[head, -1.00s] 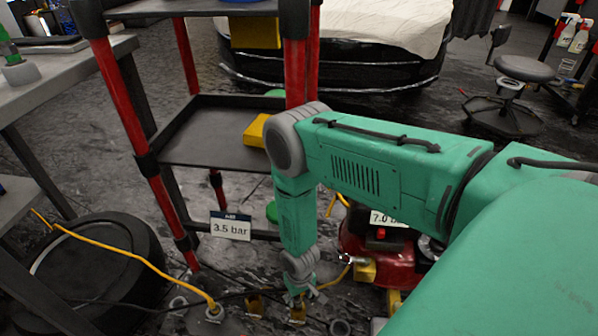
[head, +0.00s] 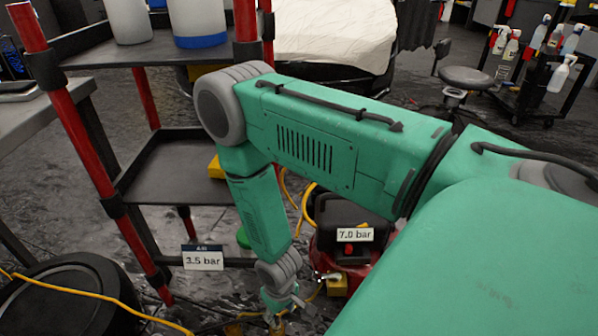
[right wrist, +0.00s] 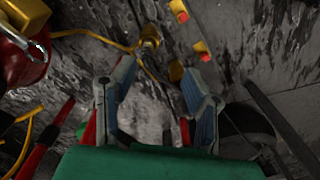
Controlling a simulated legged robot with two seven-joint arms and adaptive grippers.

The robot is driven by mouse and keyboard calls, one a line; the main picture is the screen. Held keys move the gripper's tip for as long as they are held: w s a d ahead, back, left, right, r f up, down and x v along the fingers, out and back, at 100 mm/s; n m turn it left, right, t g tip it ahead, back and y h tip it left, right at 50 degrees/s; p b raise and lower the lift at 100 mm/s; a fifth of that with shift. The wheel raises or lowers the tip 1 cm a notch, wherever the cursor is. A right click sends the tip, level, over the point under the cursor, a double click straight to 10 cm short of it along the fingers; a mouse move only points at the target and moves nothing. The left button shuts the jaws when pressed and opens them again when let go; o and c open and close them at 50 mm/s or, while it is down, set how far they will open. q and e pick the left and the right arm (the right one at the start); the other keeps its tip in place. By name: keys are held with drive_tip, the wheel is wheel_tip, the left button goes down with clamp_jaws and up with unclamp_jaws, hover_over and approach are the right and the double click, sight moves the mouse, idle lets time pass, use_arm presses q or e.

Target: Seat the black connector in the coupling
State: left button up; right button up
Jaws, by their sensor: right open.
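My right gripper (head: 278,322) is low over the floor at the bottom of the head view, between the shelf cart and the red compressor. In the right wrist view its two fingers (right wrist: 158,86) are apart with nothing between them. A brass fitting (right wrist: 149,42) with a yellow hose by it lies past the fingertips. A second brass piece (right wrist: 176,71) is close to the right fingertip. I cannot tell which brass piece is the coupling. I cannot make out the black connector for sure in either view. My left gripper is out of view.
A red-posted shelf cart (head: 175,181) carries a 3.5 bar sign (head: 203,259). A compressor (head: 365,275) with a 7.0 bar sign (head: 355,235) stands right of my forearm. A yellow hose (head: 85,293) crosses a black round object (head: 60,308) at lower left. My right arm hides much of the middle.

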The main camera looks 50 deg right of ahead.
drive_tip(key=s+a+r+n, duration=0.1)
drive_tip(key=s+r+n, duration=0.1)
drive_tip(key=s+r, duration=0.7)
drive_tip(key=s, duration=0.3)
drive_tip(key=shift+a+r, duration=0.2)
drive_tip(key=shift+a, duration=0.2)
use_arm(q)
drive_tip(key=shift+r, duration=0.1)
use_arm(e)
drive_tip(key=shift+s+r, duration=0.1)
use_arm(q)
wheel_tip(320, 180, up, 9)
drive_tip(key=p, duration=0.9)
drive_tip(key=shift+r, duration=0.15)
use_arm(e)
wheel_tip(320, 180, up, 9)
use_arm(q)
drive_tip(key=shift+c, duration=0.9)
use_arm(e)
drive_tip(key=shift+c, duration=0.9)
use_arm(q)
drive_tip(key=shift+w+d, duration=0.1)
